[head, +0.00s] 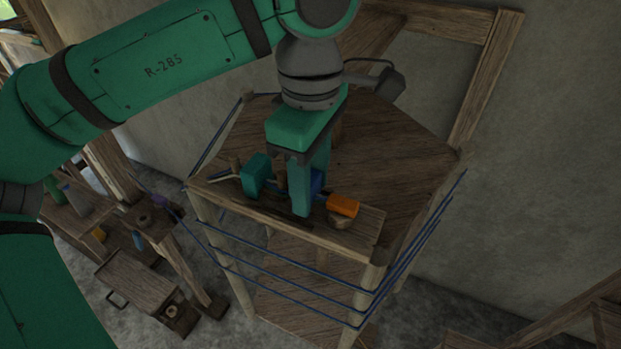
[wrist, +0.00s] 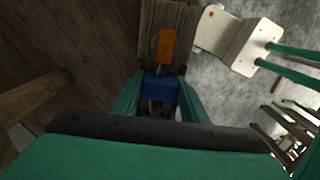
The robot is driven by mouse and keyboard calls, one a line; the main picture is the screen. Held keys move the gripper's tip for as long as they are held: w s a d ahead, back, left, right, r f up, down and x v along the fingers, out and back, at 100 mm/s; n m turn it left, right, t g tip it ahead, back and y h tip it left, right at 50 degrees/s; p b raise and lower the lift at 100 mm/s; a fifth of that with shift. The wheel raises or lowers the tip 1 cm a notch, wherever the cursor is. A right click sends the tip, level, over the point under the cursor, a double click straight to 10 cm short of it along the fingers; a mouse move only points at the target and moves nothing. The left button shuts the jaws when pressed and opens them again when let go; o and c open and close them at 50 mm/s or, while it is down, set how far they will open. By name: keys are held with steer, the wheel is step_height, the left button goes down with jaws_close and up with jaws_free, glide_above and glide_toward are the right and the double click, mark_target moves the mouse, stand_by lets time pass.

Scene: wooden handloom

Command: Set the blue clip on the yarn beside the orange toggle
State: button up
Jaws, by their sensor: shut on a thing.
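The blue clip (head: 318,181) shows in the head view mostly behind my near finger, just left of the orange toggle. In the wrist view the blue clip (wrist: 159,86) sits between my two fingers. My gripper (head: 308,198) is shut on it, low over the wooden board. The orange toggle (head: 343,205) is on the board's right part; it also shows in the wrist view (wrist: 166,47), just beyond the clip with little gap. Blue yarn (head: 300,268) runs around the frame's posts. Whether the clip touches yarn is hidden by my fingers.
A teal block (head: 256,175) and small wooden pegs stand on the board (head: 364,232) left of my gripper. In the wrist view a pale panel (wrist: 240,45) with green rods lies to the right.

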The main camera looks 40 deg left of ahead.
stand_by(0.4)
steer(key=o, duration=1.6)
steer(key=shift+w+r, duration=0.1)
steer(key=shift+r, duration=3.45)
